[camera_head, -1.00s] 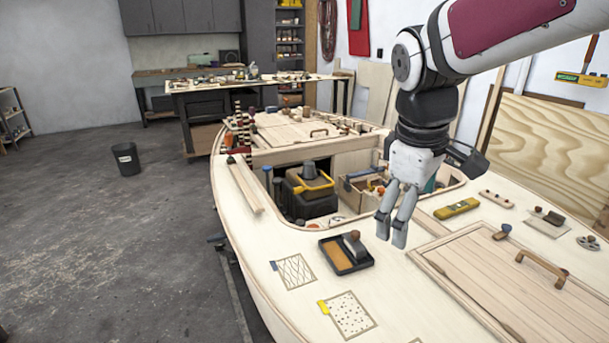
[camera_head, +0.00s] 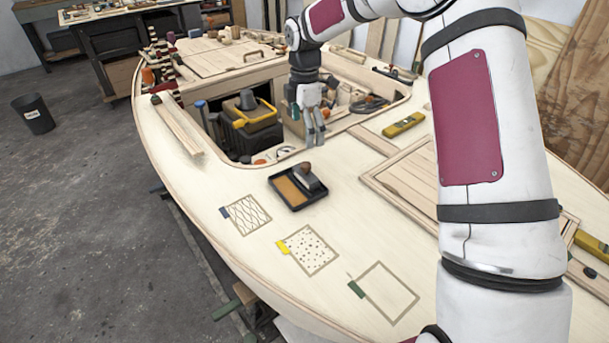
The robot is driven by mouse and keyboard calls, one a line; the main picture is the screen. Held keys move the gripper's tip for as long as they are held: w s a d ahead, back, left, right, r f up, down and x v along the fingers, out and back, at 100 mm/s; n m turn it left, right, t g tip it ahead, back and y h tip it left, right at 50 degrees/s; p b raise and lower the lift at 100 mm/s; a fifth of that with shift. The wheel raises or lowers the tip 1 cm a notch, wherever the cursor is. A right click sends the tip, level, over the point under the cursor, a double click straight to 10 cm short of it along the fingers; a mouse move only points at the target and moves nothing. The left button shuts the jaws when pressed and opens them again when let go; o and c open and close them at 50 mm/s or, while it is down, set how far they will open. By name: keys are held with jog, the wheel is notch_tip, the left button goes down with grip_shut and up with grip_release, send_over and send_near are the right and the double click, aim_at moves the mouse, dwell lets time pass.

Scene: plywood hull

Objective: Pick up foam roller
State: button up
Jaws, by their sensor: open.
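A black tray (camera_head: 281,191) with a tan bottom lies on the pale plywood deck. A dark grey rounded piece with a brown end, which looks like the foam roller (camera_head: 309,179), rests in its right part. I cannot make out its shape fully. My gripper (camera_head: 315,141) is open and empty, pointing down beyond the tray, near the edge of the cockpit opening. It appears behind and slightly right of the roller, apart from it.
Three marked panels lie on the near deck: wavy (camera_head: 246,215), speckled (camera_head: 308,251) and blank (camera_head: 385,291). A black and yellow case (camera_head: 254,128) sits in the opening. A yellow level (camera_head: 403,125) lies to the right. My arm covers the right side.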

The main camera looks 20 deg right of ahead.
aim_at(306, 164)
notch_tip(306, 164, down, 7)
jog(key=shift+f, duration=0.2)
jog(key=shift+s+d+f+p, duration=0.15)
jog(key=shift+f+p, duration=0.55)
jog(key=shift+f, duration=1.95)
jog(key=shift+c, duration=0.6)
